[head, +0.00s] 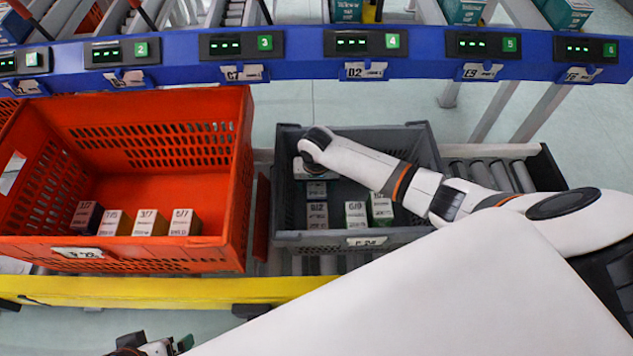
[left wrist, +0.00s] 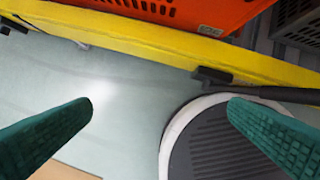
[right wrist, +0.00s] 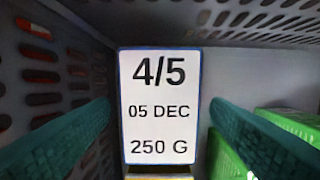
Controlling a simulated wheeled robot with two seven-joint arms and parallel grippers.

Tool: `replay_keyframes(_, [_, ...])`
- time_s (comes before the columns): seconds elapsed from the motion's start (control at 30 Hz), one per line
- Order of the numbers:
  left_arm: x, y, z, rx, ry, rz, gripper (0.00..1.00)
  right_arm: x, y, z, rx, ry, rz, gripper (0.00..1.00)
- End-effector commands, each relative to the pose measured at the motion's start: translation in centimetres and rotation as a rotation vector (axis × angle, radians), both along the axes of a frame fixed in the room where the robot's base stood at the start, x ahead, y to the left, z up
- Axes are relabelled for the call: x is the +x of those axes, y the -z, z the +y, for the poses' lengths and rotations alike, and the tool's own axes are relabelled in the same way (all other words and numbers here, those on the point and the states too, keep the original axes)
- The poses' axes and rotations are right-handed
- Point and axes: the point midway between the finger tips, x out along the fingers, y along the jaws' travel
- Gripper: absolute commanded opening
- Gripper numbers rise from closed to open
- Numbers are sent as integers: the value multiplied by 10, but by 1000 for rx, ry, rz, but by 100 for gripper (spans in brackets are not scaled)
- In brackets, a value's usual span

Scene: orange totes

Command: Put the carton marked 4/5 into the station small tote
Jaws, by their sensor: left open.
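The carton marked 4/5 (right wrist: 160,105), with a white label reading 05 DEC and 250 G, fills the middle of the right wrist view. My right gripper (right wrist: 161,112) is open, one green finger on each side of this carton, with a narrow gap showing at both sides. In the head view my right arm reaches into the grey tote (head: 365,238) at its back left, and the wrist hides the gripper and most of what is under it. My left gripper (left wrist: 160,108) is open and empty, low in front of the yellow rail.
Several other cartons (head: 355,214) stand in the grey tote. The larger orange tote (head: 245,180) to its left holds cartons along its front (head: 150,223). A blue shelf beam (head: 300,58) with numbered displays runs behind. A yellow rail (head: 160,290) runs in front.

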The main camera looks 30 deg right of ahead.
Motion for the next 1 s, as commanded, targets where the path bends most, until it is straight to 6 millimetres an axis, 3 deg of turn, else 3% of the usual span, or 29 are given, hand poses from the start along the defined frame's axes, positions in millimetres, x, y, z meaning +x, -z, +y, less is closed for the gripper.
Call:
replay_keyframes(0.27, [0, 1, 0, 0, 0, 0, 99, 1, -8, -1, -2, 0, -1, 71])
replay_keyframes(0.43, [2, -8, 0, -1, 0, 1, 99, -2, -41, 1, 1, -1, -3, 71])
replay_keyframes(0.7, [16, 54, -3, 1, 5, 38, 99, -6, -82, 3, 0, 0, -1, 71])
replay_keyframes(1.0, [17, 100, -4, 2, 9, 60, 99, -10, -119, 5, 0, -1, 0, 71])
